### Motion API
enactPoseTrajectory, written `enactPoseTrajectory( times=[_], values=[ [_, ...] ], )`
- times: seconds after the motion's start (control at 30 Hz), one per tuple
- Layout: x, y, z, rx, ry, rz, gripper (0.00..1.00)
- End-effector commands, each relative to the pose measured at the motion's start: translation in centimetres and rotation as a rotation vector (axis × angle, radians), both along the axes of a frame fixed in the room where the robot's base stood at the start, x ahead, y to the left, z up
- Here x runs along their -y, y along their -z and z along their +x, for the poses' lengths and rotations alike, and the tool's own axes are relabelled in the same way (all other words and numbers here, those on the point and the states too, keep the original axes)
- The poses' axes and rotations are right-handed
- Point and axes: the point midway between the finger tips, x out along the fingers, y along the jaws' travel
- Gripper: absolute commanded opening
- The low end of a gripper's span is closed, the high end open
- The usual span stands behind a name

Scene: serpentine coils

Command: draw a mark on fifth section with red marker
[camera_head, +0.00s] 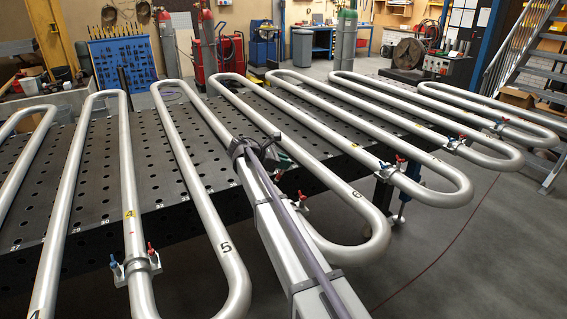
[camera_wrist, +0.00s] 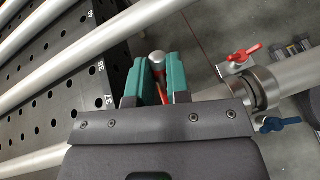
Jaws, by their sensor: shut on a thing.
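The metal serpentine coil (camera_head: 185,165) lies across the perforated table in the head view. Black numbers mark its bends; the fifth section (camera_head: 236,272) bears a "5" on its near bend. My gripper (camera_head: 284,160) is over the coil, to the right of the fifth section's near bend and further back; my arm partly hides it. In the wrist view my gripper (camera_wrist: 160,80) has teal fingers shut on the red marker (camera_wrist: 157,60), with a silver-grey end and red body showing. A tube passes behind the fingers. Whether the marker touches a tube cannot be told.
A clamp (camera_wrist: 260,88) with red and blue handles sits on a tube right of my gripper in the wrist view. Another clamp (camera_head: 136,266) is at section 4. The perforated table (camera_head: 100,180) has dark front edges; floor (camera_head: 450,245) is open at right.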

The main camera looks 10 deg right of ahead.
Motion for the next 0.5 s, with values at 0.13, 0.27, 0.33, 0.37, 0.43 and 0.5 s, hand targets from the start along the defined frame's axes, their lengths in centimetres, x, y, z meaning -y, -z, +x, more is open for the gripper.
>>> enactPoseTrajectory(
  times=[0.13, 0.27, 0.33, 0.37, 0.43, 0.5],
  values=[
    [0.00, 0.25, 0.00, 0.000, 0.000, 0.000, 0.00],
    [0.00, 0.40, 0.00, 0.000, 0.000, 0.000, 0.00],
    [0.00, 0.49, 0.00, 0.000, 0.000, 0.000, 0.00],
    [0.01, 0.47, 0.00, 0.000, 0.000, 0.000, 0.00],
    [0.00, 0.42, 0.00, 0.000, 0.000, 0.000, 0.00],
    [0.00, 0.42, 0.00, 0.000, 0.000, 0.000, 0.00]
  ],
)
